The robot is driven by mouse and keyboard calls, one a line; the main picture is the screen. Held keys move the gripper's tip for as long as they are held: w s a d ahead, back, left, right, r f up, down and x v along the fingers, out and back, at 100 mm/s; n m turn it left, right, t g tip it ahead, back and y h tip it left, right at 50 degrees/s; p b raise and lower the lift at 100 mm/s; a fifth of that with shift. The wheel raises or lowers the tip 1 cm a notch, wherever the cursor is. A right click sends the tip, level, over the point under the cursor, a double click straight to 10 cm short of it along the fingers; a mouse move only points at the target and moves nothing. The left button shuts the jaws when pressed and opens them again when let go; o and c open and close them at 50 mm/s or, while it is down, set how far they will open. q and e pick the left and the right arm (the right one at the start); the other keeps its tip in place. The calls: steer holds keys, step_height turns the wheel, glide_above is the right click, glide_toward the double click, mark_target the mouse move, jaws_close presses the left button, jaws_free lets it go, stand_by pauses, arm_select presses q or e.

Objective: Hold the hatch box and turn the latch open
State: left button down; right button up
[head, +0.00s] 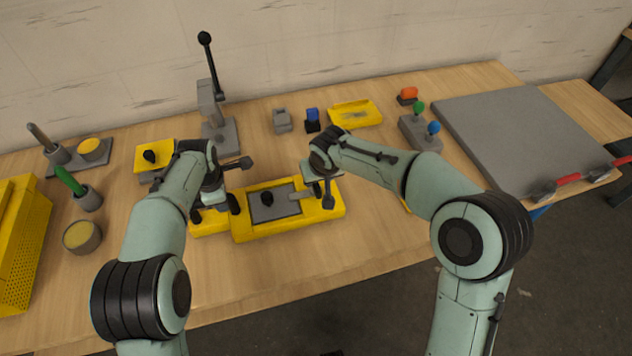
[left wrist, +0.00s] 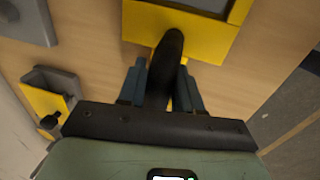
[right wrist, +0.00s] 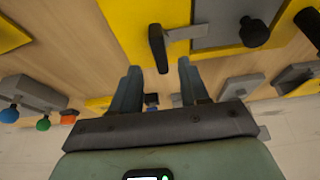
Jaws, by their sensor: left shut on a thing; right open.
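The yellow hatch box (head: 240,228) lies on the table, with a grey hatch lid (head: 278,212) and black knob (head: 267,199) on top. My left gripper (left wrist: 163,82) is shut on a black handle (left wrist: 170,50) at the box's left end. The latch is a grey bar (right wrist: 184,33) with a black grip (right wrist: 157,48); the bar lies across the lid's right edge in the head view (head: 298,195). My right gripper (right wrist: 158,72) is open, its fingertips either side of the black grip's near end. I cannot tell whether they touch it.
A grey stand with a black-knobbed lever (head: 222,135) stands behind the box. A yellow tray (head: 357,113) and a unit with green and blue knobs (head: 420,133) are at the back right. A large grey plate (head: 530,135) covers the right side. The table in front of the box is clear.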

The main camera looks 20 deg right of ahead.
steer(key=shift+x, duration=2.75)
jaws_close()
